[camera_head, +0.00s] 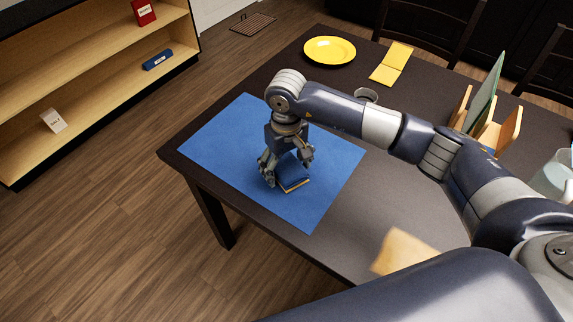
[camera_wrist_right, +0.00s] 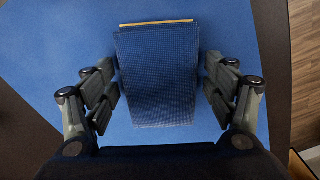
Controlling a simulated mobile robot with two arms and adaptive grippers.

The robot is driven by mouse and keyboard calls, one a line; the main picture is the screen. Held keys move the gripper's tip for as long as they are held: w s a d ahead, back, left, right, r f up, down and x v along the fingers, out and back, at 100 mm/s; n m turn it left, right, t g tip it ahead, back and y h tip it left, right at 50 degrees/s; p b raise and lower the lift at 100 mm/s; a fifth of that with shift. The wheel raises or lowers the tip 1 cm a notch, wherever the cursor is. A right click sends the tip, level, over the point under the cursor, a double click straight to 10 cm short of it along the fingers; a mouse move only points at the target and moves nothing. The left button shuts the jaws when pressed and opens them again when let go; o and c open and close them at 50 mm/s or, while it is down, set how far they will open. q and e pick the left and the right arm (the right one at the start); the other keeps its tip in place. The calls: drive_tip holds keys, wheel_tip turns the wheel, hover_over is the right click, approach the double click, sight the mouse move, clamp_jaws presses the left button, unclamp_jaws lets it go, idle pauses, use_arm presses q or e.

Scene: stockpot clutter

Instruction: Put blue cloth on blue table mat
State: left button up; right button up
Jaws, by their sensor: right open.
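The blue table mat (camera_head: 225,150) lies flat on the dark table; it also shows in the wrist view (camera_wrist_right: 50,40). The blue cloth (camera_head: 293,179) is a small folded piece with a yellowish edge and lies on the mat near its front edge. In the wrist view the cloth (camera_wrist_right: 158,80) is between the open fingers. My right gripper (camera_head: 288,172) points down over the cloth, its fingers on either side of it, with a gap showing in the wrist view (camera_wrist_right: 160,90). My left gripper is not in view.
A yellow plate (camera_head: 329,50) and a yellow folded cloth (camera_head: 392,63) are at the table's far side. A rack with upright boards (camera_head: 487,110) and a glass pitcher (camera_head: 552,175) stand at the right. Another yellowish cloth (camera_head: 402,252) lies near the front. A shelf (camera_head: 90,70) stands at left.

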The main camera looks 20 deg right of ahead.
sight(286, 165)
drive_tip(key=shift+r, duration=0.15)
wheel_tip(286, 165, up, 12)
drive_tip(key=p, duration=0.4)
drive_tip(key=shift+p, duration=0.35)
